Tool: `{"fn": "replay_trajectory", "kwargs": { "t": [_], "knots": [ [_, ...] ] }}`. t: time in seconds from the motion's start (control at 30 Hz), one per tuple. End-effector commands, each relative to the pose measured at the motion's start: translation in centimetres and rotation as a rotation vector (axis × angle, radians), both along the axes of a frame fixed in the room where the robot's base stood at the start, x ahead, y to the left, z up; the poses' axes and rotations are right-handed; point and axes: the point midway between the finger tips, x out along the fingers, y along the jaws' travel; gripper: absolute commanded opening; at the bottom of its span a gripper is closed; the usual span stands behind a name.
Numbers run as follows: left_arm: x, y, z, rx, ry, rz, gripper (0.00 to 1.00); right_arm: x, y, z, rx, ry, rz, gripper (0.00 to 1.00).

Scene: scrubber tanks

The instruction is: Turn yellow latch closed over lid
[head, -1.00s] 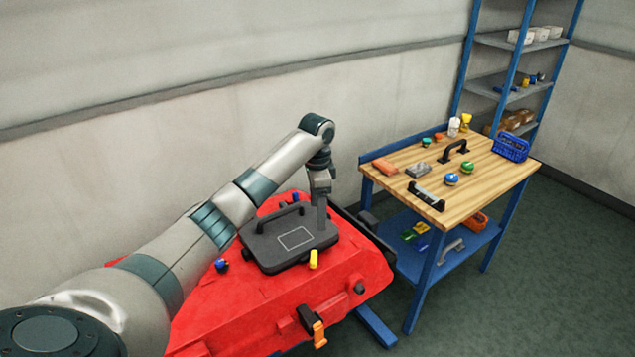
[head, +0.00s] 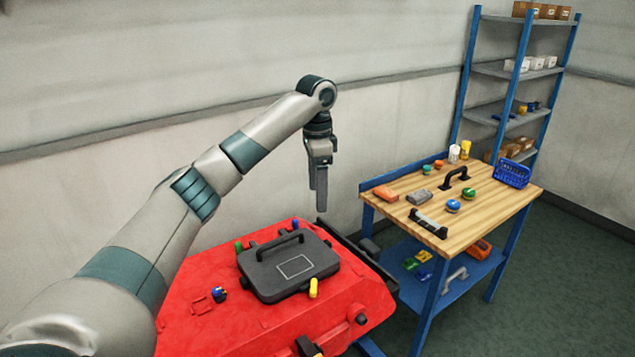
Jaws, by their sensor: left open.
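The yellow latch (head: 313,288) stands at the near edge of the dark grey lid (head: 268,279), right of its middle. I cannot tell whether it overlaps the lid. The lid lies flat on the red tank (head: 225,335), with its black handle (head: 280,243) on top. Other knobs sit around the lid: a blue one (head: 219,295) at left, a green one (head: 239,246) at far left and another blue one (head: 296,224) behind. My left gripper (head: 319,208) is open, empty and pointing down, raised above the lid's far right side. My right gripper is not in view.
A blue-framed workbench (head: 500,201) with a wooden top and loose parts stands right of the tank. A blue shelf rack (head: 512,72) is behind it. A black clasp (head: 308,347) is on the tank's near side. The air above the lid's near edge is clear.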

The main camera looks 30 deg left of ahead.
Motion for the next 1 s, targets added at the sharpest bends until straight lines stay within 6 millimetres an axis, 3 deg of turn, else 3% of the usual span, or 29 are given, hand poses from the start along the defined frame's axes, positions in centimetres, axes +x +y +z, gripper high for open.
{"fn": "replay_trajectory", "kwargs": {
  "t": [0.2,0.63,0.77,0.8,1.0],
  "knots": [
    [0.0,0.0,1.9,0.001,-0.001,-0.001,0.70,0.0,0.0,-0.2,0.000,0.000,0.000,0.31],
    [0.0,0.0,2.3,0.000,0.000,-0.001,0.70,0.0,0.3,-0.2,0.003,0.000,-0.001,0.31],
    [0.3,-0.3,2.4,-0.009,-0.011,-0.003,0.39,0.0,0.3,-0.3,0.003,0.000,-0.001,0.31],
    [0.5,-0.6,2.5,-0.018,-0.023,-0.006,0.36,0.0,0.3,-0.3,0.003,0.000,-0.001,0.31],
    [4.2,-4.4,4.6,-0.150,-0.186,-0.033,0.36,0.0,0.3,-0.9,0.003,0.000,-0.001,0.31]
  ]
}}
